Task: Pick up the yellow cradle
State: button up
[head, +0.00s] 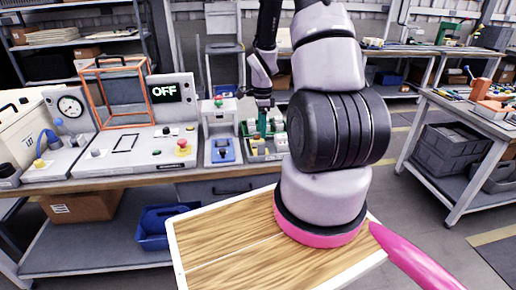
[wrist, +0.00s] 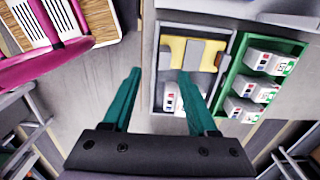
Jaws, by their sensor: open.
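The yellow cradle (wrist: 177,50) lies in the upper part of a grey tray (wrist: 157,100) in the wrist view, with a grey piece across its middle. The right fingertip is near the cradle's lower left in the picture; the left fingertip is outside the tray. I cannot tell the height gap.
A green tray (wrist: 238,61) with several white blocks stands right of the grey tray. In the head view, a blue-fronted device (head: 223,150) and a test console with an OFF display (head: 165,92) and an orange frame (head: 99,95) stand to the left.

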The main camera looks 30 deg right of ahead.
aim_at(261, 143)
jog(key=f, duration=0.8)
jog(key=shift+w+f, duration=0.15)
jog(key=shift+w, duration=0.25)
grip_shut()
